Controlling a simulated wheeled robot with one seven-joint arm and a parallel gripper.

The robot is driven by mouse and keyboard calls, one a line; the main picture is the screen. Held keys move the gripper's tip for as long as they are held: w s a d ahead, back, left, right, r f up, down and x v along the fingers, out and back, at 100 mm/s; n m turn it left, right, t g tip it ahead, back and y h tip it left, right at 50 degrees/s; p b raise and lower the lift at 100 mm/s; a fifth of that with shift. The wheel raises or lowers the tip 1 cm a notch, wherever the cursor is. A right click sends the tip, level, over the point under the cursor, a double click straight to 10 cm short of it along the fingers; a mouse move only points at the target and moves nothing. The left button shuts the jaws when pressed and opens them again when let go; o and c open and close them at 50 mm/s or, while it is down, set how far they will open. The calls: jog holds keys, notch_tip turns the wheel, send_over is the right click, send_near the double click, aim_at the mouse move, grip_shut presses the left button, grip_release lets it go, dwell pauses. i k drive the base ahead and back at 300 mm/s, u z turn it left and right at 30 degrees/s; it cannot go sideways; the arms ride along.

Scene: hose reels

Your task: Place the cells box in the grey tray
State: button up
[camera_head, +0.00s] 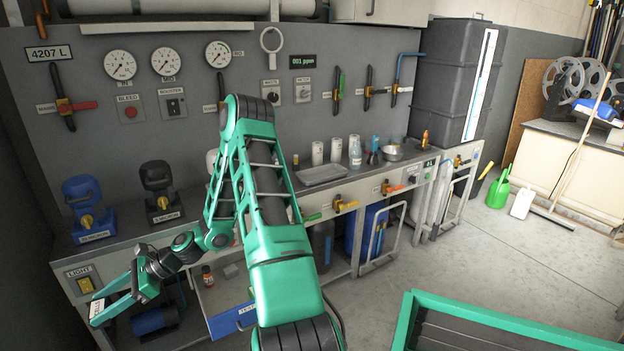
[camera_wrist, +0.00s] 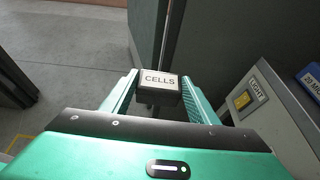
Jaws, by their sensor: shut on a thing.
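My gripper (camera_wrist: 158,90) is shut on the cells box (camera_wrist: 159,80), a small dark box with a white top marked CELLS. It sits between the two green fingers in the wrist view. In the head view my gripper (camera_head: 112,309) is at the lower left, out by the left end of the bench, with the box's pale label (camera_head: 97,307) partly showing between the fingers. The grey tray (camera_head: 322,176), shallow and apparently empty, lies on the bench top to the right of my arm, well away from the box.
Blue (camera_head: 88,207) and black (camera_head: 160,186) units stand at the bench's left. An open drawer (camera_head: 232,318) juts out below. The light switch panel (camera_wrist: 243,100) is right of my gripper.

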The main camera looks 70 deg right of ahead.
aim_at(322, 174)
jog(key=z, duration=0.05)
jog(key=k, duration=1.3)
jog(key=z, duration=1.15)
jog(key=i, duration=1.1)
jog(key=z, duration=0.05)
